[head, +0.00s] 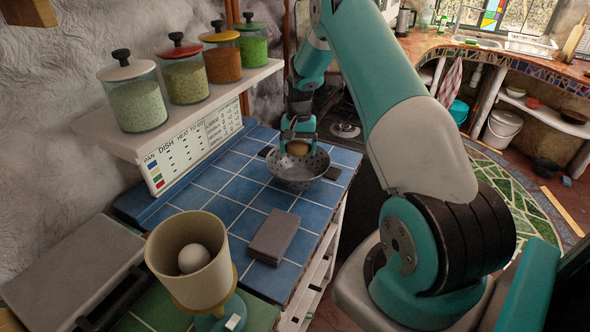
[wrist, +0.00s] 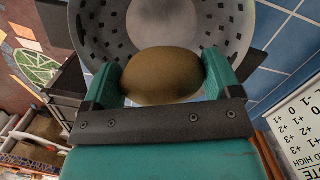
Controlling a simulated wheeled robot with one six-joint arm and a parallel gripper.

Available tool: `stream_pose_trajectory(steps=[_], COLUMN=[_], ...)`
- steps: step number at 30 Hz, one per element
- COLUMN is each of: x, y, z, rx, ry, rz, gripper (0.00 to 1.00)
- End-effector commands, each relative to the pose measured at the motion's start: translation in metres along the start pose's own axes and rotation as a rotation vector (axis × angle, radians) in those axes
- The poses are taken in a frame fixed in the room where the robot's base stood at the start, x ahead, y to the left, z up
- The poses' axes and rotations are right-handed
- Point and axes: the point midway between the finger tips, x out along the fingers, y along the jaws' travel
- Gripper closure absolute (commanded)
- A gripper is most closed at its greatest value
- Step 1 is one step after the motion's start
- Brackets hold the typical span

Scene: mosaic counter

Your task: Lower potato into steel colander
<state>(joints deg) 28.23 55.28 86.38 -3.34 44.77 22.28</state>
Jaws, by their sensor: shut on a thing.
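The potato (head: 298,148) is brown and oval. My gripper (head: 298,136) is shut on it and holds it over the steel colander (head: 298,176) at the far end of the blue-tiled counter. In the wrist view the potato (wrist: 160,76) sits between the two green fingers (wrist: 161,80). The perforated colander (wrist: 232,28) lies behind it there, with its bare inner floor showing. The potato appears at about rim height in the head view. I cannot tell whether it touches the colander.
A grey block (head: 273,237) lies on the blue tiles (head: 235,192) nearer me. A beige cup (head: 190,262) holding a white ball (head: 193,258) stands at front left. A shelf (head: 180,118) with several lidded jars overhangs the counter's left side, above a printed chart (head: 195,148).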

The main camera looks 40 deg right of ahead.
Motion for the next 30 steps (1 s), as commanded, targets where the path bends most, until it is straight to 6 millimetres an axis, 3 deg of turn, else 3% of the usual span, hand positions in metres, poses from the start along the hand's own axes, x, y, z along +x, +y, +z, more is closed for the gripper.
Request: stream_pose_trajectory(steps=[21,30], x=[0.039,0.040], y=[0.000,0.000], z=[-0.005,-0.005], rx=[0.000,0.000], ry=[0.000,0.000], rz=[0.000,0.000], gripper=[0.43,0.43])
